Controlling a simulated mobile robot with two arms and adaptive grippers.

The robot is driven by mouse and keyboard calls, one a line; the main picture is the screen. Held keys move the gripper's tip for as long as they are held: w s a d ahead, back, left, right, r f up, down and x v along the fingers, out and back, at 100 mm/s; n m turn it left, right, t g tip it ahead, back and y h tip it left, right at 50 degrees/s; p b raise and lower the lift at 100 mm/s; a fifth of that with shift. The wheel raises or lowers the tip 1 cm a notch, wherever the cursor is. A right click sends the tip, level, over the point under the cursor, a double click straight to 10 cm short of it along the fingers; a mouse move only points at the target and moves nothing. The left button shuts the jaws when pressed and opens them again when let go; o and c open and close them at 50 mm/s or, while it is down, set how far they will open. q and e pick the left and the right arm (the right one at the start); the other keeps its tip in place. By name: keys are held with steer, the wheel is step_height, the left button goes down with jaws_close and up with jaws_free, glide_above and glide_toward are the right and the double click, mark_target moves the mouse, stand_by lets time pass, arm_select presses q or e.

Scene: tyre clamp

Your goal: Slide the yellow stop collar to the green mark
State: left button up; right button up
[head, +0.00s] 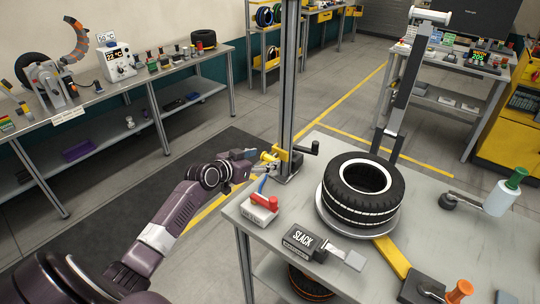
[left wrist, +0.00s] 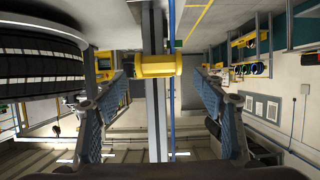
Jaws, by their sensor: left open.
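The yellow stop collar (head: 292,156) sits low on the upright grey post (head: 288,80) at the table's back left corner. A black handle (head: 310,148) sticks out at its right. My left gripper (head: 264,164) is just left of the collar, close to it. In the left wrist view the collar (left wrist: 156,65) is on the post, ahead of and between the spread blue-grey fingers of my left gripper (left wrist: 161,82). The fingers are open, with gaps visible on both sides of the collar. I cannot clearly make out the green mark. My right gripper is not in view.
A tyre (head: 362,190) lies on a round plate on the grey table (head: 240,212). A workbench (head: 100,98) stands at the left, with open floor between.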

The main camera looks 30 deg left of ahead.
mark_target(270, 157)
arm_select(q)
steer(key=x, duration=0.3)
steer(key=shift+s+d, duration=0.1)
steer(key=shift+w+f, duration=0.3)
steer(key=shift+w, duration=0.4)
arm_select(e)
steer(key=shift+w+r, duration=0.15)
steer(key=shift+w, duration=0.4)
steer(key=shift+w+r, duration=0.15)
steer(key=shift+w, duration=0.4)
arm_select(q)
steer(key=shift+f, duration=0.1)
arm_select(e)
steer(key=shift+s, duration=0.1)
